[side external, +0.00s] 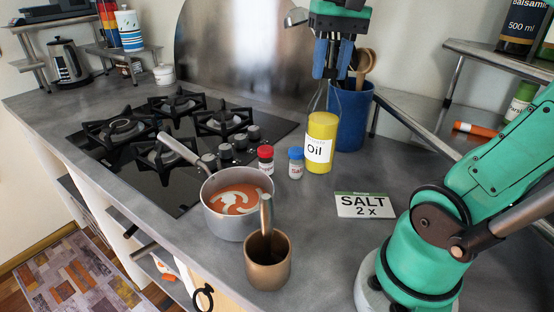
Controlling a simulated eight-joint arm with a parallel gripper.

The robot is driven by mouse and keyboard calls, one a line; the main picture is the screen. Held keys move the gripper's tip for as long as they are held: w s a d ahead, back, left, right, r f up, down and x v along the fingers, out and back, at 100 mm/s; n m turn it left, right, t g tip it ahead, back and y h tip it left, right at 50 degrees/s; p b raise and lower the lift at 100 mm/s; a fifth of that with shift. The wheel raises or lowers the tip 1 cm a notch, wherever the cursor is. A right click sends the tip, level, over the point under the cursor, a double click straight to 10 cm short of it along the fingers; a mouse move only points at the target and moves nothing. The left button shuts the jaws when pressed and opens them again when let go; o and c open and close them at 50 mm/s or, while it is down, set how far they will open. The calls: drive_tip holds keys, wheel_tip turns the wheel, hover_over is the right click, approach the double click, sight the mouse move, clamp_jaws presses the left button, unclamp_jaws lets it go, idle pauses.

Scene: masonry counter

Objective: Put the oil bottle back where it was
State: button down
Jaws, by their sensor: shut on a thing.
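The oil bottle (319,145) has a clear neck, a yellow lower part and a white label reading "Oil". It is upright, at the counter's middle, in front of the blue utensil pot (354,115). My gripper (332,62) is above it, with blue fingers pointing down and shut around the top of the bottle's neck. The bottle's base is at or very near the counter surface; I cannot tell whether it touches.
Close left stand a blue-capped salt shaker (296,163) and a red-capped shaker (265,159). The stove (170,140) is left, shelves (425,120) right.

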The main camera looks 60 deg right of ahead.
sight(324, 127)
wheel_tip(324, 127, down, 11)
drive_tip(key=shift+r, duration=0.1)
idle(0.3)
drive_tip(key=c, duration=0.5)
unclamp_jaws()
drive_tip(key=shift+c, duration=0.2)
drive_tip(key=r, duration=1.1)
drive_tip(key=shift+s+d+r, duration=0.25)
drive_tip(key=shift+s+r, duration=0.05)
drive_tip(key=w+a+f+n+t, duration=0.3)
drive_tip(key=a+f+n, duration=0.1)
drive_tip(key=f, duration=0.3)
drive_tip(key=w+a+f+n+t, duration=0.3)
drive_tip(key=a+f+n, duration=0.2)
drive_tip(key=a+f, duration=0.1)
drive_tip(key=shift+a+f+h, duration=0.25)
drive_tip(key=shift+f+h, duration=0.05)
drive_tip(key=shift+f, duration=0.55)
